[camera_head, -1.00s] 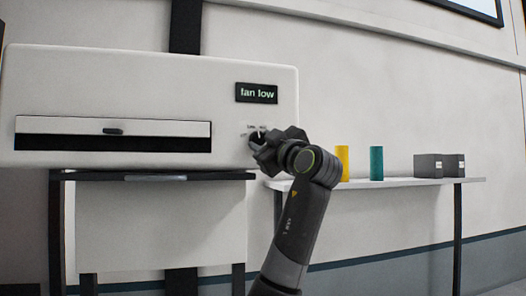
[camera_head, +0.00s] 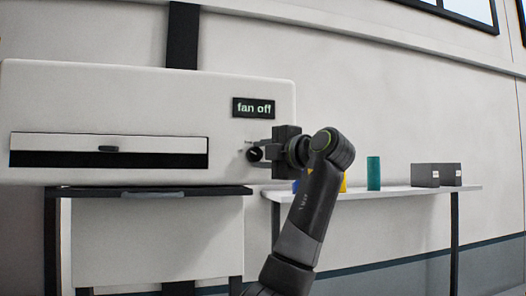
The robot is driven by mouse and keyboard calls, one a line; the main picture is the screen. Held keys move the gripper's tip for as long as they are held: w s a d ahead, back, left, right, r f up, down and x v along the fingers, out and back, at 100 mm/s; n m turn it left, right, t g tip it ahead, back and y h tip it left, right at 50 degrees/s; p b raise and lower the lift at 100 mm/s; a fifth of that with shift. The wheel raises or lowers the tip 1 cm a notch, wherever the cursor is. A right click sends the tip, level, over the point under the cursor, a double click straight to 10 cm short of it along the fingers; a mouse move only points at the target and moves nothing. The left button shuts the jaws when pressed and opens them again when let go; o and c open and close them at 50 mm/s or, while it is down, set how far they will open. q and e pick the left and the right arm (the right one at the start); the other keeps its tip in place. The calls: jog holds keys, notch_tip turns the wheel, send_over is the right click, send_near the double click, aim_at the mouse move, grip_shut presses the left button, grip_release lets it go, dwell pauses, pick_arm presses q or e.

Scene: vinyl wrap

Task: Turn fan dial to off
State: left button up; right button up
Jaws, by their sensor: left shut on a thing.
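The white machine (camera_head: 60,95) stands at the left of the head view. Its small black display (camera_head: 253,107) reads "fan off". The dark round fan dial (camera_head: 254,154) is on the machine's front below the display. My left gripper (camera_head: 262,152) is at the dial, shut on it, with its jaws one above the other. The gripper hides part of the dial and its markings. My right gripper is out of view.
A narrow white shelf (camera_head: 405,191) runs along the wall at right. A dark-edged table (camera_head: 90,191) is below the machine.

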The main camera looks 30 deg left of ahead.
pick_arm(q)
jog(key=shift+n+h+p, duration=0.35)
jog(key=shift+n+h, duration=0.05)
jog(key=shift+n, duration=0.6)
jog(key=o, duration=1)
jog(key=shift+c, duration=0.2)
jog(key=shift+s+d, duration=0.1)
jog(key=shift+d, duration=0.2)
jog(key=b+v, duration=0.5)
jog(key=v, duration=1.1)
jog(key=shift+d+r+b, duration=0.25)
jog(key=shift+d+b, duration=0.15)
